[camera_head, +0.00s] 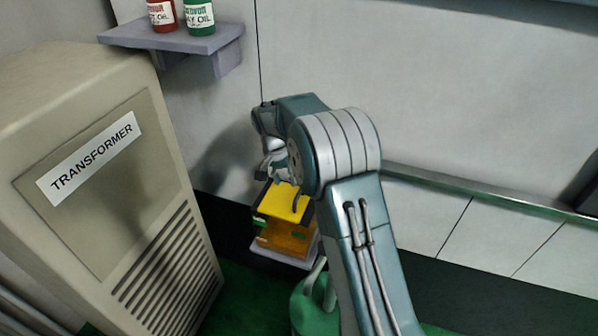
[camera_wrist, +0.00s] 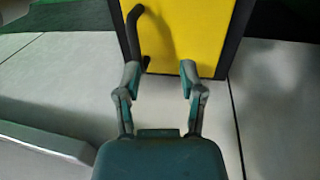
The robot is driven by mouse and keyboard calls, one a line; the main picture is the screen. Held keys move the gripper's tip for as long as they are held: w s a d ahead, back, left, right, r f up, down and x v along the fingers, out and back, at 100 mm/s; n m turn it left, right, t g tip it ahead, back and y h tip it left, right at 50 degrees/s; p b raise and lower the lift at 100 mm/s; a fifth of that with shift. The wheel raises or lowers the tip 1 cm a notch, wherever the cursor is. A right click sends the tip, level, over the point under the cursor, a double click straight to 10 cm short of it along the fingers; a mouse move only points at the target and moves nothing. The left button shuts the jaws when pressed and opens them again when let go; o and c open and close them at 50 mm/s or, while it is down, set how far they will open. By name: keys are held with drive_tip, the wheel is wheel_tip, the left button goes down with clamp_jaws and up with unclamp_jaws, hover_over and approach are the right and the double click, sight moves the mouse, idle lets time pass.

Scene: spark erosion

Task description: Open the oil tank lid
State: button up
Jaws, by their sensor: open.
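The oil tank appears in the head view as an orange-yellow box (camera_head: 284,238) with a bright yellow lid (camera_head: 278,205) on top. A dark curved handle (camera_head: 298,203) shows on the lid. In the wrist view the yellow lid (camera_wrist: 195,30) has dark edges, and its bent dark handle (camera_wrist: 139,30) stands at its left side. My gripper (camera_wrist: 159,70) is open, with its fingertips at the near edge of the lid. The handle's lower end lies between the fingers, close to the left one; I cannot tell whether they touch. In the head view my gripper (camera_head: 277,168) is just above the lid, partly hidden by my arm.
A beige transformer cabinet (camera_head: 150,130) stands close on the left. A shelf (camera_head: 180,42) with a red bottle (camera_head: 162,14) and a green bottle (camera_head: 199,16) is on the wall above. A green container (camera_head: 308,308) stands below the tank, and a rail (camera_head: 480,192) runs along the wall at right.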

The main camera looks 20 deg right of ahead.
drive_tip(key=d+y, duration=0.1)
drive_tip(key=s+d+f+t, duration=0.1)
drive_tip(key=d, duration=0.1)
drive_tip(key=d+f+y, duration=0.1)
drive_tip(key=shift+s+d+f+t+y, duration=0.2)
drive_tip(key=shift+t+y, duration=0.1)
drive_tip(key=shift+t, duration=0.1)
drive_tip(key=shift+s+f+t+y, duration=0.15)
drive_tip(key=shift+f+t+y, duration=0.15)
drive_tip(key=shift+f+y, duration=0.25)
wheel_tip(320, 180, up, 4)
drive_tip(key=shift+s+a+r, duration=0.1)
drive_tip(key=shift+s+a, duration=0.05)
wheel_tip(320, 180, up, 7)
hover_over(302, 203)
drive_tip(key=s+d, duration=0.1)
drive_tip(key=d, duration=0.1)
drive_tip(key=s+a+r+n+t, duration=0.1)
drive_tip(key=s+a+r+n, duration=0.1)
drive_tip(key=s+r, duration=0.6)
drive_tip(key=shift+s+a+r+n+t+h, duration=0.3)
drive_tip(key=shift+s+r+h, duration=0.15)
drive_tip(key=shift+s, duration=1)
